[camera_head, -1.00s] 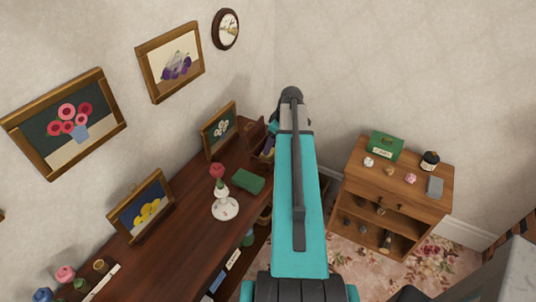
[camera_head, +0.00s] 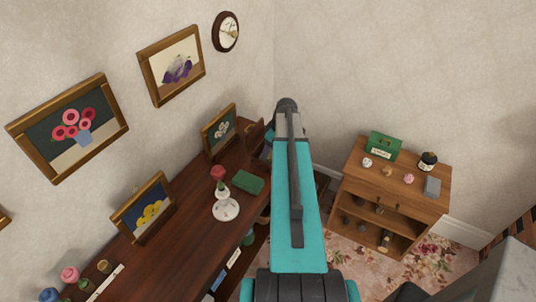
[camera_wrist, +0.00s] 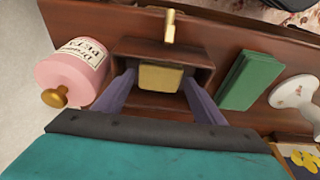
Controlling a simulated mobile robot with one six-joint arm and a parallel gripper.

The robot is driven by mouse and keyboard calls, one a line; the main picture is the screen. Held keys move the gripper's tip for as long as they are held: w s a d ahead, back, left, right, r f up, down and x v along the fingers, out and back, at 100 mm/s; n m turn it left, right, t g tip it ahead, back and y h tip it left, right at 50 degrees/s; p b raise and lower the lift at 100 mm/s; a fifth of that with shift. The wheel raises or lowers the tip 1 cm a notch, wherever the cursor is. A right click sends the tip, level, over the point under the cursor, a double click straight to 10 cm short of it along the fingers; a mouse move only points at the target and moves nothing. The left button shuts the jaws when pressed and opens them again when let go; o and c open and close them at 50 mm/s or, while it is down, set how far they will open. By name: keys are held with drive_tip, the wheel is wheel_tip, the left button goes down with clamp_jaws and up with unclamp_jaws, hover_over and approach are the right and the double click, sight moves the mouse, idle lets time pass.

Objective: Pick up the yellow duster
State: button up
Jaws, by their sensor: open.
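A yellow block-like piece, which looks like the yellow duster (camera_wrist: 160,77), sits in a small dark wooden box (camera_wrist: 205,60) on the sideboard in the wrist view. My gripper (camera_wrist: 159,88) is open, its two purplish fingers on the left and right of the yellow piece. I cannot tell whether the fingers touch it. In the head view my teal arm reaches over the far end of the sideboard and hides the fingers and most of the box.
A pink labelled jar (camera_wrist: 75,70) stands left of the box in the wrist view. A green book (camera_wrist: 250,80) and a white vase (camera_wrist: 295,92) are on its right. The dark sideboard (camera_head: 165,250) is against the wall. A small shelf unit (camera_head: 395,190) stands apart at right.

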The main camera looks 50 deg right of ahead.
drive_tip(key=shift+w+f, duration=0.15)
drive_tip(key=shift+f, duration=0.55)
drive_tip(key=shift+c, duration=0.3)
drive_tip(key=c, duration=0.8)
drive_tip(key=shift+r, duration=0.1)
drive_tip(key=shift+c, duration=0.2)
wheel_tip(320, 180, up, 10)
drive_tip(key=b, duration=0.3)
idle(0.3)
drive_tip(key=shift+o, duration=1.4)
drive_tip(key=shift+c, duration=0.5)
